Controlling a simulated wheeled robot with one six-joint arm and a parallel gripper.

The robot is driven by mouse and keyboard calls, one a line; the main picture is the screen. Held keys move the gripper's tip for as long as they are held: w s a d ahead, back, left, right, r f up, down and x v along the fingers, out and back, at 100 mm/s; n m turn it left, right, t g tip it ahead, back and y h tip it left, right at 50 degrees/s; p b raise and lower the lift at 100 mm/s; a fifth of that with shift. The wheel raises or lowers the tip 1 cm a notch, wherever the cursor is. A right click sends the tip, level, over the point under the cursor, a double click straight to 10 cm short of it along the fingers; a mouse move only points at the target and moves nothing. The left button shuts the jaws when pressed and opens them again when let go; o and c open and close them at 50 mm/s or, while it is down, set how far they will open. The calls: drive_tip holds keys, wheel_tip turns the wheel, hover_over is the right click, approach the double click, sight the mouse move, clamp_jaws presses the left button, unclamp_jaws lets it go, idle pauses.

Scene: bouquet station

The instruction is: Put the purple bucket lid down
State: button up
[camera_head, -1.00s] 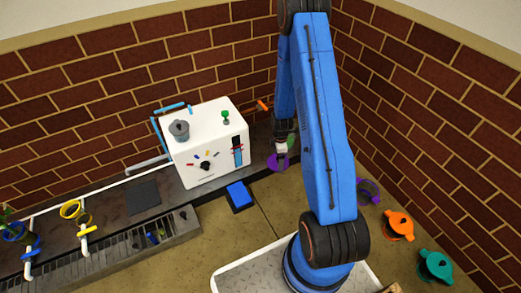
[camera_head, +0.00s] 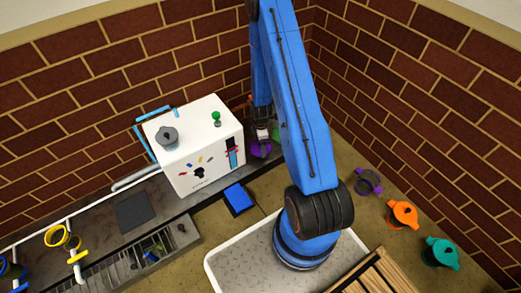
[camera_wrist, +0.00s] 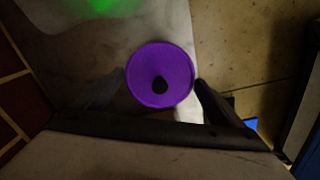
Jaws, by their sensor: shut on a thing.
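My gripper (camera_head: 262,136) is shut on the purple bucket lid (camera_head: 260,149), beside the right side of the white machine. In the wrist view the lid (camera_wrist: 160,75) is a round purple disc with a dark spot near its middle, between my two fingers (camera_wrist: 155,95). Whether the lid touches the surface below cannot be told. A purple bucket (camera_head: 368,182) stands on the floor at the right, with no lid visible on it.
The white machine (camera_head: 200,145) stands close left of my gripper. A blue pad (camera_head: 239,199) lies in front of it. An orange bucket (camera_head: 403,215) and a teal bucket (camera_head: 440,252) stand at the right. A brick wall rises behind.

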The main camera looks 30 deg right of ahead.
drive_tip(key=shift+f, duration=2.3)
drive_tip(key=shift+f, duration=0.15)
drive_tip(key=o, duration=0.8)
drive_tip(key=shift+c, duration=0.2)
